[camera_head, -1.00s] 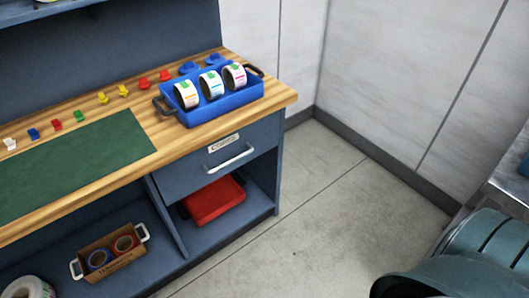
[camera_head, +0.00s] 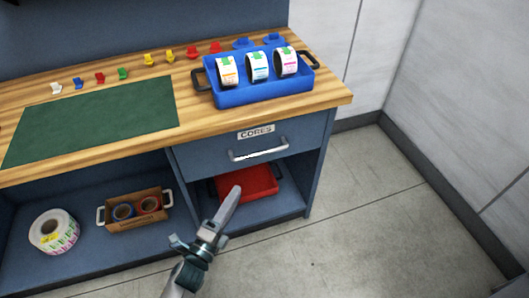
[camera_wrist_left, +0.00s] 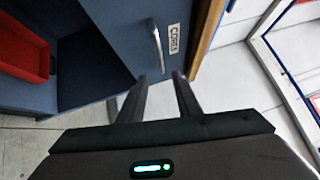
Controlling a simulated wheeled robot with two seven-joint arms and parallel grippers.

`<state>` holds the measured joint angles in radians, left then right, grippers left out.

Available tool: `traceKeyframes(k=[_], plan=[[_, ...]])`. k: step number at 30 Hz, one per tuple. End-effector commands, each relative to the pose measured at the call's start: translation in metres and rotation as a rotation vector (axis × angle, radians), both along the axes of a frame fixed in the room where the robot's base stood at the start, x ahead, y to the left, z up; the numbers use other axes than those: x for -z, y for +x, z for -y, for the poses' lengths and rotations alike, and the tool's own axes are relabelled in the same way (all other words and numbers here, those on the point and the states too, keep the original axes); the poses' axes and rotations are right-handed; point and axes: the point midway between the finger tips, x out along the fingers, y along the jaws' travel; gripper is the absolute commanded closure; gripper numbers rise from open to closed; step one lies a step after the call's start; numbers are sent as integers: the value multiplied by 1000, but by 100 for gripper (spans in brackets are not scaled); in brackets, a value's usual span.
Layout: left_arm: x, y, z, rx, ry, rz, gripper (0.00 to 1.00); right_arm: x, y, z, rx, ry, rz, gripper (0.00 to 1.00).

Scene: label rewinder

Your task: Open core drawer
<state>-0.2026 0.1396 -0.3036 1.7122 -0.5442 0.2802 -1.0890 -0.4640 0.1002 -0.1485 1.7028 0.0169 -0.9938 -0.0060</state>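The core drawer (camera_head: 228,151) is a blue-grey front under the right end of the workbench, with a "CORES" label and a silver bar handle (camera_head: 258,150). It looks closed. The handle (camera_wrist_left: 156,46) and the label (camera_wrist_left: 174,38) also show in the left wrist view. My left gripper (camera_head: 236,190) is in front of the bench, below and short of the handle. In the left wrist view its two fingers (camera_wrist_left: 160,80) stand apart with nothing between them, and the handle lies beyond their tips. My right gripper is not in view.
A blue tray (camera_head: 262,97) with three label rolls stands on the wooden top above the drawer. A red bin (camera_head: 260,182) sits on the shelf below. A cardboard box (camera_head: 137,222) and a large label roll (camera_head: 54,231) are on the lower left shelf. The floor at right is clear.

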Motion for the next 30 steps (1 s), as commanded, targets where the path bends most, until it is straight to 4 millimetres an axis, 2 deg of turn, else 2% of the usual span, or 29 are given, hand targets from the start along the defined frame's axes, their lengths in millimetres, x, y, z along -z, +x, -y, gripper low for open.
traceKeyframes(k=[7,13,26,30], plan=[[-1,5,2,-1,-2,-1,69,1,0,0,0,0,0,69],[-4,22,11,-1,-2,0,69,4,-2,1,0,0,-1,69],[-14,87,45,-1,-2,0,69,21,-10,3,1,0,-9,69],[-18,109,57,1,-3,0,69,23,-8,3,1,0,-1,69]])
